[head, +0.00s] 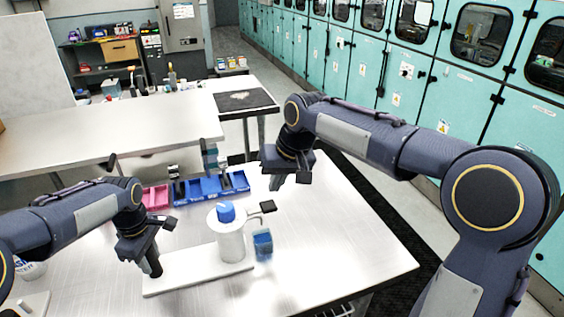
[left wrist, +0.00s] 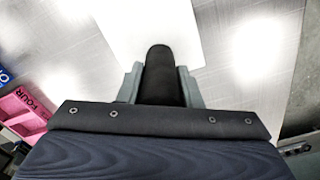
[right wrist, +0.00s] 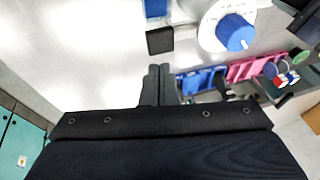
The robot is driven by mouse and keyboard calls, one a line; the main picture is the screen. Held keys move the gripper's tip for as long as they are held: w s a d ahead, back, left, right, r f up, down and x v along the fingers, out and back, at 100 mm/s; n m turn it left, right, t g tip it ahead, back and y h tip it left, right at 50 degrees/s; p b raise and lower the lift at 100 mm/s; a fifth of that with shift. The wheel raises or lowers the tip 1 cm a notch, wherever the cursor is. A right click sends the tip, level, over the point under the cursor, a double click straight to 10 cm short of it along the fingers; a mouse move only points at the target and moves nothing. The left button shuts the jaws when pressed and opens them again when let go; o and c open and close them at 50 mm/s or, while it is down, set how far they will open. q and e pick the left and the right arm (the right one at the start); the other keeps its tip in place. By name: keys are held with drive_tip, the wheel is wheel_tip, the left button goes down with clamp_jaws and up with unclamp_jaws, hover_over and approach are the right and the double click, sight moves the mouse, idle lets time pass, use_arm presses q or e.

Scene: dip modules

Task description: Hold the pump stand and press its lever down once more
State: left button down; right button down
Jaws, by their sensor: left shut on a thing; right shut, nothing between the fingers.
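The pump stand has a long white base (head: 195,281), a white cylinder (head: 229,241) and a blue knob (head: 226,212) on top. A black lever pad (head: 267,206) sticks out to the right on a thin arm and also shows in the right wrist view (right wrist: 160,40). A blue block (head: 263,243) is below the pad. My left gripper (head: 150,258) is shut on the black upright post (left wrist: 163,75) at the left end of the base. My right gripper (head: 276,183) is shut and empty, above and beyond the lever pad, apart from it.
A blue compartment tray (head: 210,190) and a pink tray (head: 155,197) stand behind the pump. A white cup (head: 32,270) is at the far left, partly behind my left arm. The table's right side (head: 345,235) is clear. Another white table (head: 110,135) stands behind.

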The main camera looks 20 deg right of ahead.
drive_tip(key=a+v, duration=0.2)
drive_tip(key=v, duration=0.7)
drive_tip(key=shift+s+d+r, duration=0.15)
drive_tip(key=shift+d+r, duration=0.05)
drive_tip(key=shift+d, duration=0.3)
use_arm(q)
drive_tip(key=c, duration=0.9)
unclamp_jaws()
drive_tip(key=shift+c, duration=0.2)
drive_tip(key=shift+r, duration=0.1)
drive_tip(key=shift+r+p, duration=2.85)
drive_tip(key=shift+r, duration=0.8)
use_arm(e)
drive_tip(key=shift+r, duration=2.85)
use_arm(q)
drive_tip(key=shift+r, duration=0.1)
